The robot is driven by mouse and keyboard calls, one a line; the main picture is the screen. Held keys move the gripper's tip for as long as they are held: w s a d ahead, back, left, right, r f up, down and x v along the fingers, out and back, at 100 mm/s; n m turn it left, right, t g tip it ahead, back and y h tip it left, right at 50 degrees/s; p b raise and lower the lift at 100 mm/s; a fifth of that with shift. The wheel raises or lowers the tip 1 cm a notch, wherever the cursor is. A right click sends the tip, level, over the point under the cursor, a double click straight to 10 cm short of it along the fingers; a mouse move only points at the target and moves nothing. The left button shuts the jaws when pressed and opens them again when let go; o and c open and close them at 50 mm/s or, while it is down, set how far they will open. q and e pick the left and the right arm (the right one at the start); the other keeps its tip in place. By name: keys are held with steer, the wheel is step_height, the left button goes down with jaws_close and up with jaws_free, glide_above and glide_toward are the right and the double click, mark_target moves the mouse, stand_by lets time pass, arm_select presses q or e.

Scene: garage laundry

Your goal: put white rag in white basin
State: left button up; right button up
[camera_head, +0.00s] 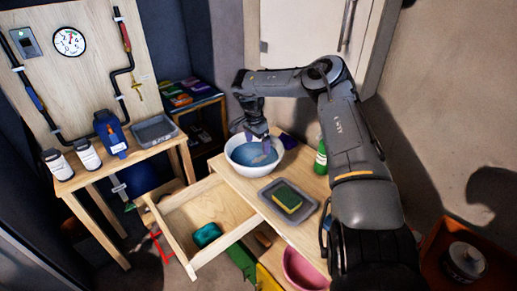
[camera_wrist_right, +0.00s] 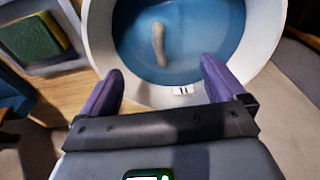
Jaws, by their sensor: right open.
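The white basin (camera_head: 233,157) stands on the wooden table and holds something blue, which looks like water. It fills the top of the right wrist view (camera_wrist_right: 263,30). A small pale, elongated thing (camera_wrist_right: 158,45) shows inside the basin there; I cannot tell whether it is the white rag. No other white rag is clearly visible. My right gripper (camera_head: 262,148) is over the basin, pointing down. Its purple fingers are apart with nothing between them in the right wrist view (camera_wrist_right: 163,75). My left gripper is out of view.
A grey tray (camera_head: 267,194) with a green and yellow sponge (camera_head: 287,199) sits in front of the basin. A green bottle (camera_head: 321,158) stands right of it. An open drawer (camera_head: 172,207) holds a teal item (camera_head: 207,235). A pink basin (camera_head: 300,272) is lower right.

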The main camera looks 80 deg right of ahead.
steer(key=r, duration=0.4)
steer(key=shift+w+a+p, duration=0.15)
steer(key=shift+a+p, duration=0.05)
steer(key=shift+p, duration=0.2)
